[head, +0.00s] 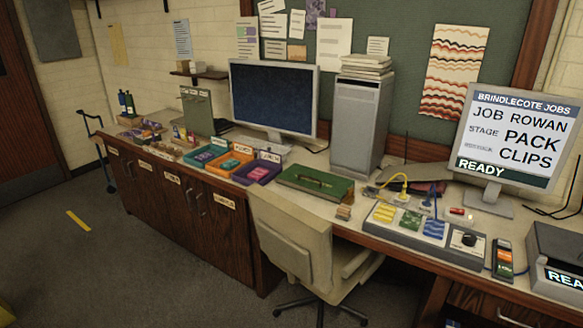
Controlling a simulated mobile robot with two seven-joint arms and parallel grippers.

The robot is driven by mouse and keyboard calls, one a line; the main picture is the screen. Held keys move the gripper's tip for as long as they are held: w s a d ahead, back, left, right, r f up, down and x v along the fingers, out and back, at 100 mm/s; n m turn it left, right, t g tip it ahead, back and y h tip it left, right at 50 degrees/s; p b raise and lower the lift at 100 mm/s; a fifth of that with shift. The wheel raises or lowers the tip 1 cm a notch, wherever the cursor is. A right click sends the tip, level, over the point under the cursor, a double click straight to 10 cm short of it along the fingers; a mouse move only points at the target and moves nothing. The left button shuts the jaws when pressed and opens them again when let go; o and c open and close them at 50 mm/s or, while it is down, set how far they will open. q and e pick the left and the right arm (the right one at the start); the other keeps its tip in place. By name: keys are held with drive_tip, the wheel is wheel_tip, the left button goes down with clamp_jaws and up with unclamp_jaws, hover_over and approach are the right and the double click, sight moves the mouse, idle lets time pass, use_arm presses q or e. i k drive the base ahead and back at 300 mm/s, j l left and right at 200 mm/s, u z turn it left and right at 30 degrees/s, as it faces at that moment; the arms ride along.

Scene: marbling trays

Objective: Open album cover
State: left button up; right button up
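A flat green item (330,190) lies on the desk, behind the chair and to the right of the small trays. It has a dark edge and a thin brownish strip across its middle. It may be the album with its cover lying flat, but it is too small to tell for sure. Neither of my grippers shows in the head view.
A chair (300,240) stands before the desk. Teal, orange and purple trays (243,177) sit left of the green item. A control panel (425,247) with coloured pieces is on the right. A screen (515,135) reads "JOB ROWAN", "PACK CLIPS", "READY". Floor at left is mostly clear.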

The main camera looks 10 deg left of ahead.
sight(326, 183)
drive_tip(key=i+j+u, duration=0.15)
drive_tip(key=i+j, duration=0.65)
